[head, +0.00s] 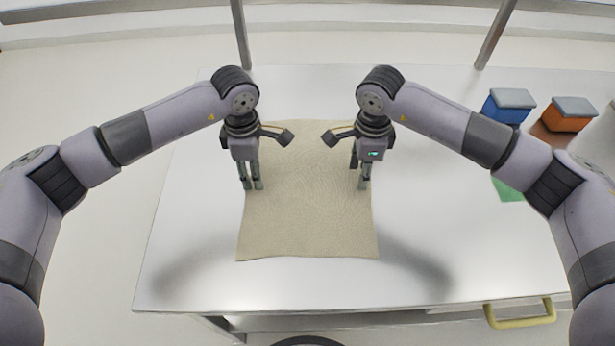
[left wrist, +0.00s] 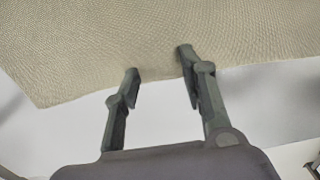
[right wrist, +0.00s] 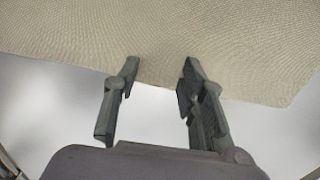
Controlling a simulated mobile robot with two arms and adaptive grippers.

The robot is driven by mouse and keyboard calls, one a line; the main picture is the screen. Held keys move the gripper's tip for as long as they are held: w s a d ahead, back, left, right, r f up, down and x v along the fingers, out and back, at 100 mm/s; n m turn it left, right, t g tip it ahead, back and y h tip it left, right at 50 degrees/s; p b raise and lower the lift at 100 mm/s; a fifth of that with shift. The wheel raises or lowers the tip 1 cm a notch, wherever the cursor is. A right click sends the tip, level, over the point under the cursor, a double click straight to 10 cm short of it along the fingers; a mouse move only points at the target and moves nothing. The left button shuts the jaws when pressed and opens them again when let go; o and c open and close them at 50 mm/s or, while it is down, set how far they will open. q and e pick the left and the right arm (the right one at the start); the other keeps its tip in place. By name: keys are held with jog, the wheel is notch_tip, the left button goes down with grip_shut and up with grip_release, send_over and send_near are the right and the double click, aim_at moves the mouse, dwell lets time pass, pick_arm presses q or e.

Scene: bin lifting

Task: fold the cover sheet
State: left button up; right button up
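The beige cover sheet (head: 308,215) lies flat on the white table, with its near edge toward me. My left gripper (head: 252,188) points down at the sheet's left edge. In the left wrist view its fingers (left wrist: 158,65) are apart, with the sheet's edge (left wrist: 100,50) around the fingertips. My right gripper (head: 359,187) points down at the sheet's right edge. In the right wrist view its fingers (right wrist: 160,68) are apart near the sheet's edge (right wrist: 150,35). I cannot tell whether the fingertips touch the sheet.
On the right of the table (head: 460,220) stand a blue box with a grey lid (head: 508,107) and an orange box with a grey lid (head: 569,114). A green item (head: 508,189) lies nearby, partly hidden by my right arm. A yellow handle (head: 520,314) is at the front right. The table's left and front are clear.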

pick_arm(q)
jog(key=shift+f, duration=0.1)
pick_arm(e)
jog(key=shift+f, duration=0.1)
pick_arm(q)
jog(key=shift+f, duration=0.2)
pick_arm(e)
jog(key=shift+f, duration=0.2)
pick_arm(q)
jog(key=shift+c, duration=0.5)
pick_arm(e)
jog(key=shift+c, duration=0.5)
pick_arm(q)
jog(key=shift+s, duration=0.1)
jog(key=c, duration=0.5)
pick_arm(e)
jog(key=shift+s, duration=0.1)
jog(key=c, duration=0.5)
pick_arm(q)
grip_shut()
pick_arm(e)
grip_shut()
pick_arm(q)
jog(key=shift+f, duration=0.15)
pick_arm(e)
jog(key=shift+f, duration=0.1)
